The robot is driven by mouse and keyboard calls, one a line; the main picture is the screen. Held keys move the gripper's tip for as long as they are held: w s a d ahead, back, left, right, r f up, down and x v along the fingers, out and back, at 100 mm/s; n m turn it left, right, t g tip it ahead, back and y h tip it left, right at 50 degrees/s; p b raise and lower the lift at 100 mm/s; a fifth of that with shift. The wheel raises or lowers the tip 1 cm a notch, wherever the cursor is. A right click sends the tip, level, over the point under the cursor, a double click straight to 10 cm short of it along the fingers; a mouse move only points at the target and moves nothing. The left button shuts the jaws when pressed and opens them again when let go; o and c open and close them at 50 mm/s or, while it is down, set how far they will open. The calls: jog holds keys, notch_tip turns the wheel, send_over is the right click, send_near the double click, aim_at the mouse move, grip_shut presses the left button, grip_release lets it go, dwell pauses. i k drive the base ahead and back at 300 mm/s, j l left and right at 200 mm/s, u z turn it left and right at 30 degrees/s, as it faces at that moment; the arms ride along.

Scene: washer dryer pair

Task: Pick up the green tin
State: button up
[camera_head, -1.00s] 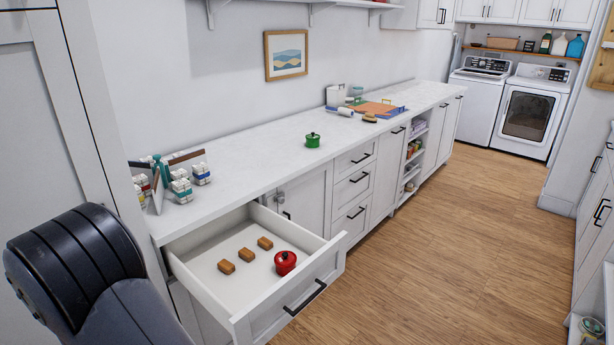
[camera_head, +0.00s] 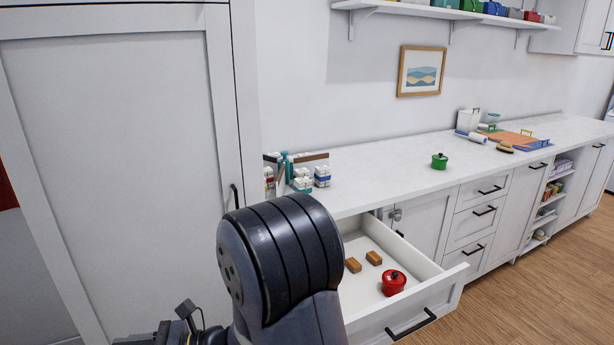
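The green tin (camera_head: 439,161), a small round pot shape with a knobbed lid, stands upright on the white counter (camera_head: 390,160), near its front edge and right of the open drawer. A similar red tin (camera_head: 393,282) sits inside the open drawer (camera_head: 362,317) below. My dark arm fills the lower middle of the view and covers the left part of the drawer. The end of my gripper cannot be made out, so its fingers and their distance from the green tin do not show.
Two brown blocks (camera_head: 353,265) (camera_head: 374,258) lie in the drawer, which juts out from the cabinets. Small boxes (camera_head: 303,179) stand at the counter's left end, beside a tall white cabinet (camera_head: 120,150). An orange board (camera_head: 512,139) lies farther right. The counter around the green tin is clear.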

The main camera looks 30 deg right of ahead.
aim_at(439, 166)
jog(key=l+z, duration=0.3)
jog(key=i+l+z, duration=0.15)
jog(key=l+z, duration=0.2)
jog(key=l, duration=0.15)
jog(key=i+l+z, duration=0.1)
jog(key=l+z, duration=0.2)
jog(key=i+l, duration=0.2)
jog(key=l, duration=0.25)
jog(key=i+l+z, duration=0.15)
jog(key=l, duration=0.3)
jog(key=i+l, duration=0.25)
jog(key=l, duration=0.15)
jog(key=i+l+z, duration=0.15)
jog(key=l, duration=0.3)
jog(key=i+l, duration=1.05)
jog(key=i, duration=0.2)
jog(key=l+z, duration=0.05)
